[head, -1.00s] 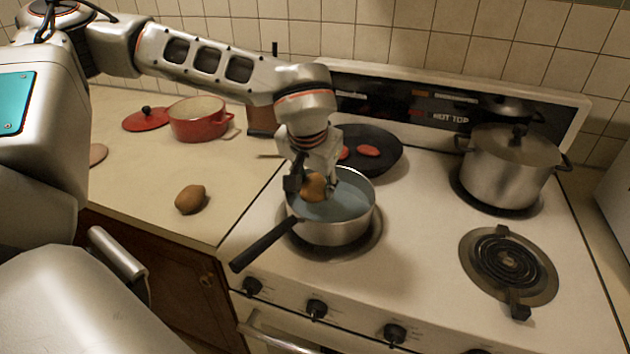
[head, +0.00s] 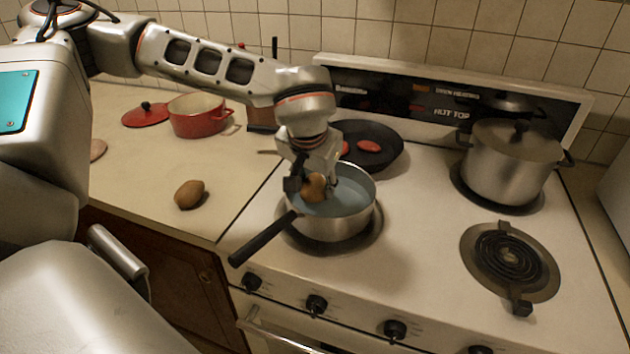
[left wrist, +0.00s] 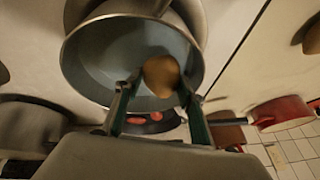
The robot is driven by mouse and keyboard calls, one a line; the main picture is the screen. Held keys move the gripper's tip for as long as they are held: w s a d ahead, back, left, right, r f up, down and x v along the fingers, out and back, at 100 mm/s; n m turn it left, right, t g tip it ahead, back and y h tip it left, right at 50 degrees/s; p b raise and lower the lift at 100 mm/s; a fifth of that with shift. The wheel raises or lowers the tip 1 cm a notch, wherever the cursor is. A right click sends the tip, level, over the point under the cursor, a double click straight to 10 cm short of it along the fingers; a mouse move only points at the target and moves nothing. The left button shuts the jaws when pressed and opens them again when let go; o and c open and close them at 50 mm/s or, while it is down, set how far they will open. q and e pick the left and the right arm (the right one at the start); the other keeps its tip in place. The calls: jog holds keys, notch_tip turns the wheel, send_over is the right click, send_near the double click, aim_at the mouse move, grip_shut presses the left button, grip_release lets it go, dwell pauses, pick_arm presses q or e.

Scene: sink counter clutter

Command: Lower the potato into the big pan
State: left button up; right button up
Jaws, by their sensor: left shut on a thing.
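A brown potato (head: 315,188) is between the fingers of my left gripper (head: 312,184), which is shut on it. The steel pan (head: 330,230) with a black handle sits on the front left burner, and its inside looks grey-blue. The potato is over the pan's opening, about at rim height in the head view. The left wrist view shows the potato (left wrist: 161,76) in front of the pan (left wrist: 95,65), near its rim. Whether the potato touches the pan is unclear. My right gripper is not in view.
A second potato (head: 189,194) lies on the counter at left. A red pot (head: 198,118) and its red lid (head: 146,116) stand behind it. A black skillet (head: 385,138) with red pieces is just behind the steel pan. A lidded pot (head: 505,168) is at right. The front right burner (head: 510,262) is bare.

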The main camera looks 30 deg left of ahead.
pick_arm(q)
jog(key=shift+f+b, duration=0.4)
jog(key=shift+f, duration=0.55)
dwell(0.5)
dwell(0.4)
jog(key=o, duration=1.3)
jog(key=shift+r, duration=0.1)
jog(key=v, duration=1.2)
jog(key=shift+d, duration=0.1)
